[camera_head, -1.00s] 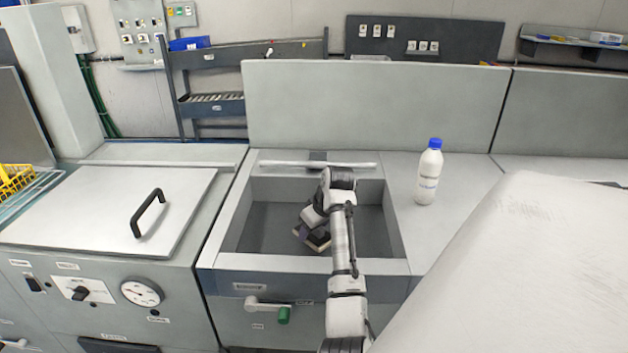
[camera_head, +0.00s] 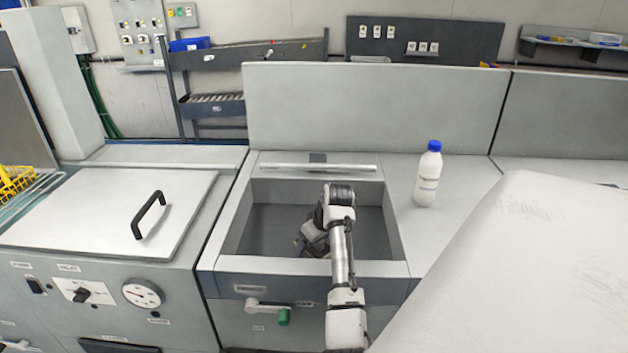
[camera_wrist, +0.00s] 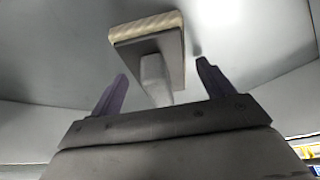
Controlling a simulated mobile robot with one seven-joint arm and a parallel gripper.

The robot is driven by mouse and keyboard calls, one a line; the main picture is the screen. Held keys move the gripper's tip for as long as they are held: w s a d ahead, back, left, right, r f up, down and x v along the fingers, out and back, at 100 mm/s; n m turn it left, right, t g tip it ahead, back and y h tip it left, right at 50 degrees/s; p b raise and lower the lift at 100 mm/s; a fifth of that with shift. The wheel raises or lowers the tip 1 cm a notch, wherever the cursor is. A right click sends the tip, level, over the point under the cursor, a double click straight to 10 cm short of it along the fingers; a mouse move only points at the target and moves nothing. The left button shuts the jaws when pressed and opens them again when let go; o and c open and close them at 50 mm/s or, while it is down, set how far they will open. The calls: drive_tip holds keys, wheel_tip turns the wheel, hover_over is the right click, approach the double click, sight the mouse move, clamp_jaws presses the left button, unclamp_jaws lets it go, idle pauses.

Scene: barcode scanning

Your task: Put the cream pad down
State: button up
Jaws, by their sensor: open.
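In the wrist view the cream pad (camera_wrist: 147,27) shows as a ribbed cream strip along one edge of a grey plate with a pale grip (camera_wrist: 155,80). It rests against the grey floor of the sunken basin. My gripper (camera_wrist: 158,82) is open, its two purple fingers spread on either side of the pale grip, with gaps on both sides. In the head view my gripper (camera_head: 308,244) is low inside the basin (camera_head: 274,231), near its front. The pad is hidden there behind my gripper and arm.
A white bottle with a blue cap (camera_head: 428,175) stands on the counter right of the basin. A metal bar (camera_head: 318,167) lies along the basin's back rim. A lid with a black handle (camera_head: 148,214) is at left. The basin's left floor looks clear.

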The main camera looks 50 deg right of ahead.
drive_tip(key=b+v, duration=0.2)
drive_tip(key=v, duration=1)
drive_tip(key=shift+r, duration=0.1)
